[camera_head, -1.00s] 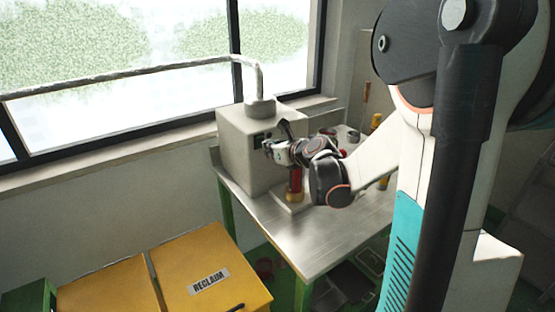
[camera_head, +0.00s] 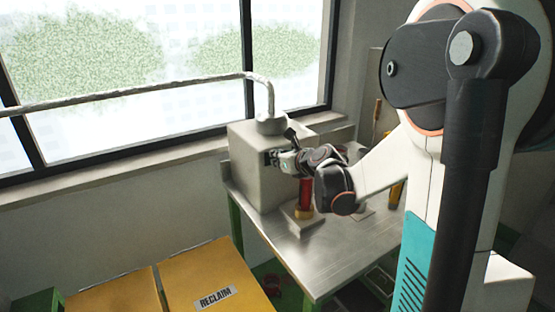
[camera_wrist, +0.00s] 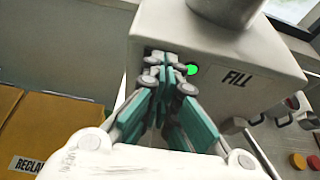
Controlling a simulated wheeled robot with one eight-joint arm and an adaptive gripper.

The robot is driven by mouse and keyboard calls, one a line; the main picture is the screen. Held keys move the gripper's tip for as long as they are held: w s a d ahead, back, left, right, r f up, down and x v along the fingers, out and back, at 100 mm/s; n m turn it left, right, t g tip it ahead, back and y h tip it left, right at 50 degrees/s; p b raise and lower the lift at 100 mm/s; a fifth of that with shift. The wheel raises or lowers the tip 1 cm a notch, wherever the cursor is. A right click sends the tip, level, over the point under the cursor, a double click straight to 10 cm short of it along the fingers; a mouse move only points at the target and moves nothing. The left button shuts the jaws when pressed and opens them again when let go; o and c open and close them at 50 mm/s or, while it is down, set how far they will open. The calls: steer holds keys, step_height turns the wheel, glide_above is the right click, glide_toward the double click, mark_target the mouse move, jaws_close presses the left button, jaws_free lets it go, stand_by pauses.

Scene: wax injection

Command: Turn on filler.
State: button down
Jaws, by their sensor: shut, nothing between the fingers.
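The filler is a grey-white box (camera_head: 250,145) with a pipe from its top, standing at the back left of the metal table. In the wrist view its front (camera_wrist: 225,45) bears a FILL label (camera_wrist: 238,79) and a lit green light (camera_wrist: 192,70). My gripper (camera_wrist: 160,62) is shut with nothing in it, its fingertips at the dark panel just left of the green light. The fingers hide most of that panel, and I cannot tell whether they touch it. In the head view my gripper (camera_head: 275,158) is at the box's front face. A red cylinder (camera_head: 305,195) stands below it.
The metal table (camera_head: 310,255) has free room at its front. A yellow bin marked RECLAIM (camera_head: 205,270) stands at the lower left. Red and yellow round parts (camera_wrist: 298,161) show at the wrist view's right edge. A window is behind.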

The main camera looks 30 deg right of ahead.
steer(key=shift+r+p, duration=0.6)
steer(key=shift+r, duration=0.2)
